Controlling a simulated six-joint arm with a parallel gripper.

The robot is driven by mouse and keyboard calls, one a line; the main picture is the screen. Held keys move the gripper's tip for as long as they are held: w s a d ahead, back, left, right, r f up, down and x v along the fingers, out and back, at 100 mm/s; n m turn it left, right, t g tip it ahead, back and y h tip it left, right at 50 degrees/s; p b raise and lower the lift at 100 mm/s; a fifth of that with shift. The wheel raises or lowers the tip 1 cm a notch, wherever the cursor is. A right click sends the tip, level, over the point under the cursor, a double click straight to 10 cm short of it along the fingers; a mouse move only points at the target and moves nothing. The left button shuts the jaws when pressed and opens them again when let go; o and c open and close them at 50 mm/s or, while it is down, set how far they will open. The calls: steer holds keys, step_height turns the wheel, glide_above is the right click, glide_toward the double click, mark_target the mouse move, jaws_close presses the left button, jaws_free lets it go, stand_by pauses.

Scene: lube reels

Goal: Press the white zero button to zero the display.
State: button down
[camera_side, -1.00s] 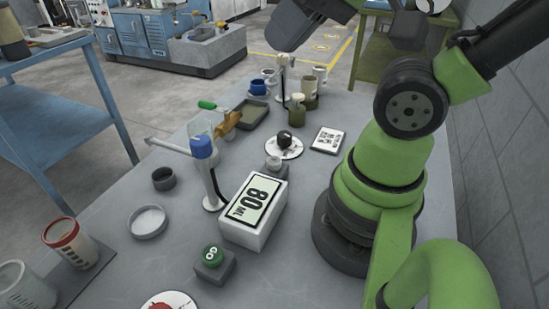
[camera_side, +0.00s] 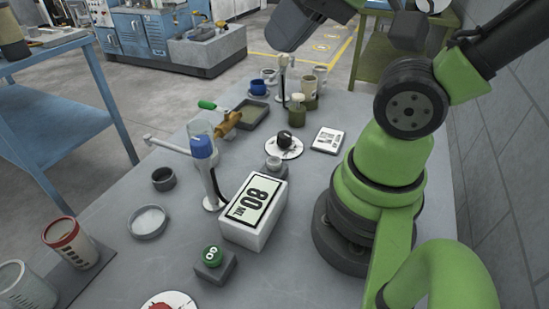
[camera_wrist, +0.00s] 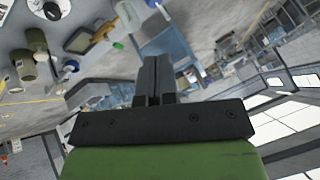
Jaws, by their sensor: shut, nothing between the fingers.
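The white display box (camera_side: 253,222) stands on the grey bench in front of my arm's base in the side view. Its tilted screen (camera_side: 257,199) reads 80 ML. A small pale round knob or button (camera_side: 274,163) is at the far end of the box; I cannot tell for sure whether it is the zero button. My gripper (camera_wrist: 153,70) shows in the wrist view with its two dark fingers together and nothing between them. It is not near the display box; the wrist view looks out tilted across the bench and room. The side view does not show its fingertips.
A green GO button (camera_side: 212,254) on a grey block stands before the box. Behind are a white disc (camera_side: 284,146) with a black knob, a small card (camera_side: 328,140) and several cups. A round dish (camera_side: 148,222) lies left.

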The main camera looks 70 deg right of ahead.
stand_by(0.4)
steer(key=m+g+y, duration=0.3)
steer(key=m+y, duration=0.3)
steer(key=m, duration=2.2)
glide_above(273, 158)
step_height(273, 158, down, 16)
steer(key=shift+r, duration=0.25)
steer(key=shift+f, duration=4.4)
steer(key=shift+f, duration=0.4)
